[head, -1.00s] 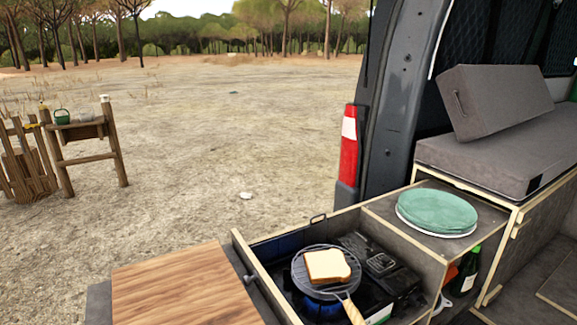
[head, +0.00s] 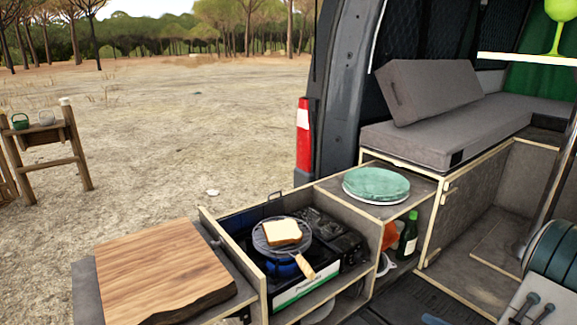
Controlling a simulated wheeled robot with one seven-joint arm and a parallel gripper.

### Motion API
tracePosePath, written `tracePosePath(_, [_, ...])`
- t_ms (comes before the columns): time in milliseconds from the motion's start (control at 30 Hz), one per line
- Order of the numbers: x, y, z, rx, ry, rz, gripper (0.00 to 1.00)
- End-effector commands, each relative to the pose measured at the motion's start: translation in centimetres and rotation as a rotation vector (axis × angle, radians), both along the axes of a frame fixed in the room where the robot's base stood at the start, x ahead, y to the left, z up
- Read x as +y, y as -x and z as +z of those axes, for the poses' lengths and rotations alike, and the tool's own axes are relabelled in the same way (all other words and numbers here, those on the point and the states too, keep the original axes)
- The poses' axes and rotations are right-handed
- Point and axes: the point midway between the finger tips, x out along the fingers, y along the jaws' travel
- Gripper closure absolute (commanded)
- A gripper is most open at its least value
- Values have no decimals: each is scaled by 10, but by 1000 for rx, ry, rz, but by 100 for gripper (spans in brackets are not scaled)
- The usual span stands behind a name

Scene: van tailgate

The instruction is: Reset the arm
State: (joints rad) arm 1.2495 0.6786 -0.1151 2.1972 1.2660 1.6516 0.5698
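My gripper and arm do not show in the head view, so I cannot see what the gripper holds or how it stands. A slice of bread (head: 283,232) lies on a round wire grill (head: 268,246) with a wooden handle. The grill sits over the camping stove (head: 340,241) in the open van drawer.
A wooden board (head: 150,268) is left of the stove. Green plates (head: 376,184) sit on the counter, with a green bottle (head: 408,236) on the shelf below. Dark green discs (head: 551,255) stand at the lower right. A green goblet (head: 560,28) is on a shelf at top right.

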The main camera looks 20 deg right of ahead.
Motion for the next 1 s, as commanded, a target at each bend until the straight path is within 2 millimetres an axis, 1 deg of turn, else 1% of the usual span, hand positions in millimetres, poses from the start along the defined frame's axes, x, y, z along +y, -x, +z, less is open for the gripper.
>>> tracePosePath(33, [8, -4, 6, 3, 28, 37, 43])
tracePosePath(167, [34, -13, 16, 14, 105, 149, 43])
tracePosePath(267, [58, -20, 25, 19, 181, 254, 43])
tracePosePath(367, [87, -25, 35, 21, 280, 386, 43])
tracePosePath(467, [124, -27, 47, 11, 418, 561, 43])
tracePosePath(500, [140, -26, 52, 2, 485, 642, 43])
tracePosePath(600, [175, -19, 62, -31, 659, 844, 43])
tracePosePath(700, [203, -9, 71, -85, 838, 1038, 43])
tracePosePath(800, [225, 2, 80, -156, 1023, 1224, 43])
tracePosePath(1000, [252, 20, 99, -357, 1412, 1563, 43])
